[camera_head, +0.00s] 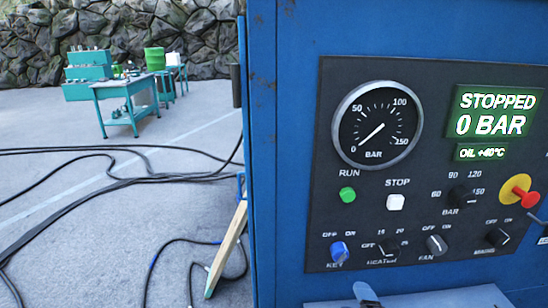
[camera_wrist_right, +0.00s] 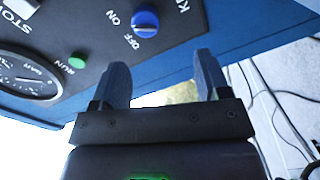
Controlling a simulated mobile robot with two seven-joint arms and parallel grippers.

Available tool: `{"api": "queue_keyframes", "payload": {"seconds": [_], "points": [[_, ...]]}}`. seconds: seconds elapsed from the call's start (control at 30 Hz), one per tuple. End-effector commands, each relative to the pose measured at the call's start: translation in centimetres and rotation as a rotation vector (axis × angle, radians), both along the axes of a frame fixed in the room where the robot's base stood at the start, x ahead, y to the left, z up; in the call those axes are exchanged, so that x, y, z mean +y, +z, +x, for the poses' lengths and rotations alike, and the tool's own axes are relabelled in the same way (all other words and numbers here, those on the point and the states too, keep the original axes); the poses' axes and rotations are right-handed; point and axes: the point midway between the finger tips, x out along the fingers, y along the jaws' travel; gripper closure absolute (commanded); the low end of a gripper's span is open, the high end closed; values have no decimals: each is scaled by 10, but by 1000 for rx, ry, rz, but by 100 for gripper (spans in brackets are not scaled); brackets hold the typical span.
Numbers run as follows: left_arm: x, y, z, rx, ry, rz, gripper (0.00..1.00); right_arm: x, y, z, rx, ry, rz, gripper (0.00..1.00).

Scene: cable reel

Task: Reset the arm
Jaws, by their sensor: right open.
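My right gripper (camera_wrist_right: 162,78) is open in the right wrist view, its two fingers wide apart with nothing between them. It is beside the lower left part of the dark control panel (camera_head: 325,220), near the blue key knob (camera_wrist_right: 145,22). In the head view a small blue-grey tip at the bottom edge, below the key knob (camera_head: 339,252), looks like one of its fingers; the rest is cut off. My left gripper is not in view.
The blue cabinet (camera_head: 266,150) fills the right side. Its panel has a gauge (camera_head: 377,125), green run button (camera_head: 347,194), white stop button (camera_head: 395,202) and red emergency knob (camera_head: 520,190). Black hoses (camera_head: 120,182) cross the floor; a teal workbench (camera_head: 125,90) stands far left.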

Motion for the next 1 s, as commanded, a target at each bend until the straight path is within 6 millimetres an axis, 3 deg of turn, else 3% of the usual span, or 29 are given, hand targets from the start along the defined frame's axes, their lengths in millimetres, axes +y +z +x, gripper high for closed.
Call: {"api": "queue_keyframes", "payload": {"seconds": [0.2, 0.4, 0.63, 1.0], "points": [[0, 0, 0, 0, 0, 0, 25, -33, -60, -30, 216, -112, 688, 31], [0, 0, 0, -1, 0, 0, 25, -73, -120, -88, 371, -302, 1105, 31], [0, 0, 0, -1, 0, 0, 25, -99, -154, -139, 435, -419, 1136, 31], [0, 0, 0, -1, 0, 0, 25, -101, -159, -148, 447, -432, 1130, 31]]}}
